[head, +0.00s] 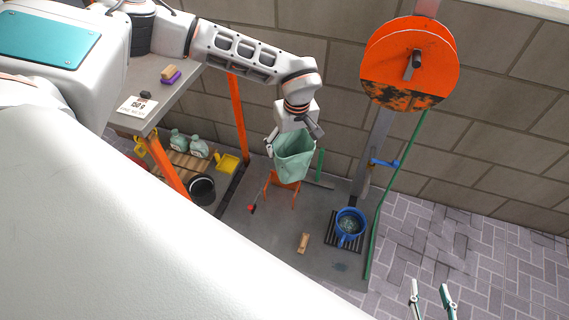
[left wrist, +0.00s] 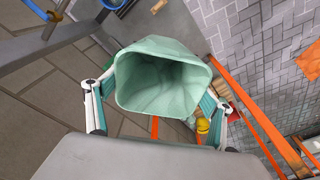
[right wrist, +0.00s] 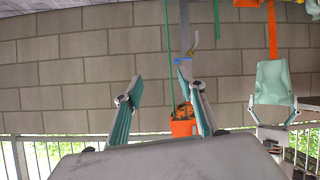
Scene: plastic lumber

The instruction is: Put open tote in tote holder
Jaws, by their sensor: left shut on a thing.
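The open tote (head: 294,158) is a pale green, tapered, empty bucket. My left gripper (head: 293,137) is shut on it, with a finger on either side near the rim, and holds it up in the air. The left wrist view looks into the mouth of the tote (left wrist: 165,80); the right wrist view also shows the tote (right wrist: 272,85). An orange stand with thin legs (head: 284,184), which looks like the tote holder, is just below the tote and partly hidden by it. I cannot tell whether they touch. My right gripper (head: 432,292) is open and empty, far from the tote.
A blue bucket (head: 350,226) stands on a black grate, with a wooden block (head: 304,243) nearby. An orange reel (head: 408,62) hangs on a post, with a green hose beside it. A workbench (head: 165,95) on orange legs stands left, above bottles and a black bucket (head: 202,189).

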